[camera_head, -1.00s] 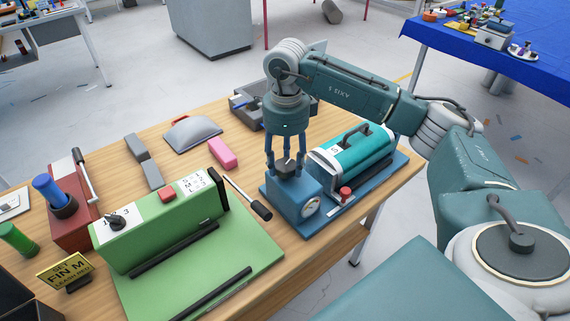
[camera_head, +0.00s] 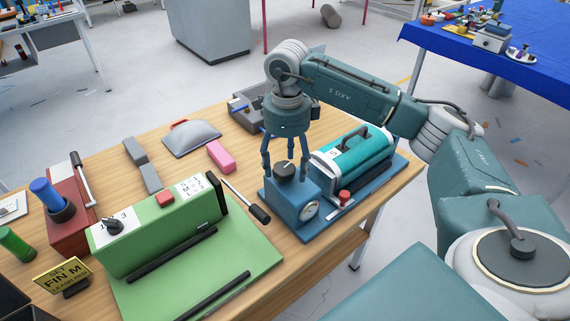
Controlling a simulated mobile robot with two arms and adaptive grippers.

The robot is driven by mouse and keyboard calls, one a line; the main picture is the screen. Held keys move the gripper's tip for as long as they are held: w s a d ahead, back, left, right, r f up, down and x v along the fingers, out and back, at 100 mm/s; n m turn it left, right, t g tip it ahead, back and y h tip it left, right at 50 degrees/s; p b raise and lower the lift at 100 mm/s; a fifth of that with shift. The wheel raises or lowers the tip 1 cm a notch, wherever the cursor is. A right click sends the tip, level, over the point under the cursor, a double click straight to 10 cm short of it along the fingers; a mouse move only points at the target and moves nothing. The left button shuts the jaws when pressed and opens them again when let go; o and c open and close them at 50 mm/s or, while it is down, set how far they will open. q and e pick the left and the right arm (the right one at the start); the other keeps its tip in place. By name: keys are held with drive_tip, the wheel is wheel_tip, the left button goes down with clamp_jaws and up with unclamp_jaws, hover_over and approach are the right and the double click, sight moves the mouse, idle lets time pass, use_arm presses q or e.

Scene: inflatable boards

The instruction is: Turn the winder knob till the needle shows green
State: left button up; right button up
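The winder is a blue box (camera_head: 290,205) on a blue base at the table's right end. Its dark round knob (camera_head: 285,171) sits on top, with a light pointer mark. A round white dial (camera_head: 308,211) is on its front; the needle and its colour are too small to read. My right gripper (camera_head: 284,168) points down over the knob. Its fingers are spread wide on both sides of the knob, and I see a gap between them and it. My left gripper is not in view.
A teal cylinder (camera_head: 350,158) with a handle and a red button (camera_head: 344,196) share the blue base. A pink block (camera_head: 221,156) and grey blocks lie behind.

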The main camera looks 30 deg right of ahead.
sight(287, 167)
drive_tip(key=shift+w+a+r, duration=0.1)
drive_tip(key=shift+a+r, duration=0.05)
drive_tip(key=shift+r, duration=0.25)
wheel_tip(287, 167, up, 11)
idle(0.4)
